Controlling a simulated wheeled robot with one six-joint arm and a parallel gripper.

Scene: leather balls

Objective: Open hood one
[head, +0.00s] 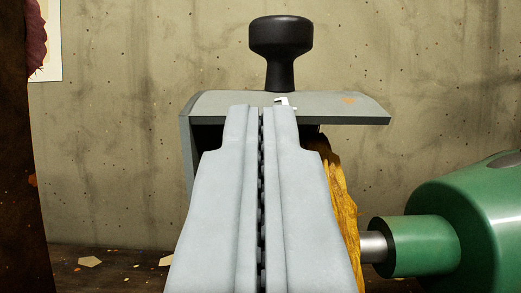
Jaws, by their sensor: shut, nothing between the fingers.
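A grey-green hood (330,107) with a black knob (281,50) on top stands straight ahead in the head view. Its left side wall (186,160) reaches down, and the space under its top is dark. I cannot tell from a label whether it is hood one. My gripper (262,112) is shut and empty, pointing at the hood's front edge below the knob. The fingers hide the middle of the hood's front and most of what is beneath it. I cannot tell whether they touch it.
A green machine (465,225) with a grey shaft (373,247) stands at the lower right. A ragged yellow-brown piece (340,190) hangs by the shaft. A dark rusty post (20,180) stands at the left edge. Scraps (90,261) lie on the surface behind.

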